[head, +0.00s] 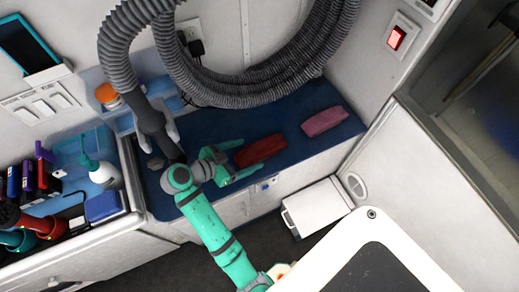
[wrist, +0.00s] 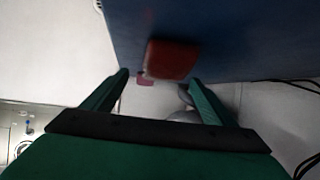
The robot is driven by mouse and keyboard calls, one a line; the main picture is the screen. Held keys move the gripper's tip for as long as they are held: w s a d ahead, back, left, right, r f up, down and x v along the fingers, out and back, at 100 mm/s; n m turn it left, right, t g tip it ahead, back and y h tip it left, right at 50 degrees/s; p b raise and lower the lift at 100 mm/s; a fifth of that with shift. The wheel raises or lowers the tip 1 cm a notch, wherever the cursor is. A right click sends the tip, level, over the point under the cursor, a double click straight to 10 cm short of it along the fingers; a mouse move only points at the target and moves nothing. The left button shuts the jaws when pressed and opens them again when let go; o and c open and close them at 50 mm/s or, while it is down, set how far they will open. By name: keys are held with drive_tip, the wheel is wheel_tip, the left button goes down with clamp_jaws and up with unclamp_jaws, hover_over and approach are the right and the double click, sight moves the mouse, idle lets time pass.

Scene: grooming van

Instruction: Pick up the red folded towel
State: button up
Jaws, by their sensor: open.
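The red folded towel (head: 259,150) lies on the blue counter mat (head: 290,124), left of a pink folded towel (head: 325,121). My gripper (head: 243,158) is open at the left end of the red towel, its fingers pointing right toward it. In the wrist view the red towel (wrist: 172,60) shows ahead, beyond the gap between my open fingers (wrist: 158,80). The pink towel (wrist: 145,81) is partly hidden behind it there. Nothing is held. I cannot tell whether a finger touches the towel.
A grey dryer hose (head: 240,85) hangs over the back of the counter, its nozzle end (head: 158,125) near my wrist. A spray bottle (head: 102,172) and several clippers stand in the left tray. A white bin (head: 317,207) stands on the floor below.

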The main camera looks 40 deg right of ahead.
sight(254, 152)
drive_tip(key=shift+x, duration=2.75)
drive_tip(key=shift+s+d+r, duration=0.1)
drive_tip(key=shift+r, duration=0.1)
drive_tip(key=c, duration=1.2)
